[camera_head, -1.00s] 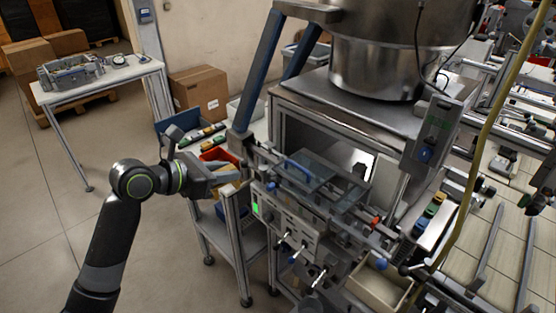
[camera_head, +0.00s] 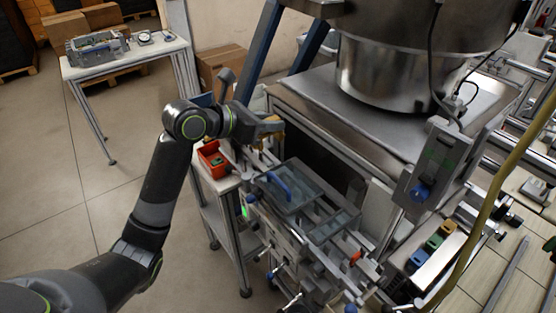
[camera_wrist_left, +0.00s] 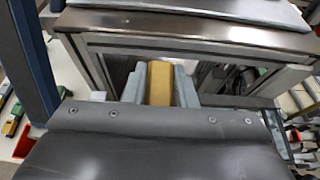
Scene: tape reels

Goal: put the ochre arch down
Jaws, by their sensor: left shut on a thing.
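The ochre arch (camera_wrist_left: 160,84) shows in the left wrist view as a yellow-brown piece between the two grey fingers of my left gripper (camera_wrist_left: 160,88). The fingers are shut on it, one on each side. In the head view the left gripper (camera_head: 272,128) is at the upper middle, in front of the steel machine frame, with a little ochre of the arch (camera_head: 275,139) showing by the fingers. The arch's lower part is hidden, so I cannot tell its full shape. My right gripper does not show.
A red bin (camera_head: 212,160) stands on a small side table left of and below the gripper. A clear-lidded fixture with a blue handle (camera_head: 279,184) is to the right. A large steel bowl (camera_head: 400,60) stands on the machine behind. Open floor lies at left.

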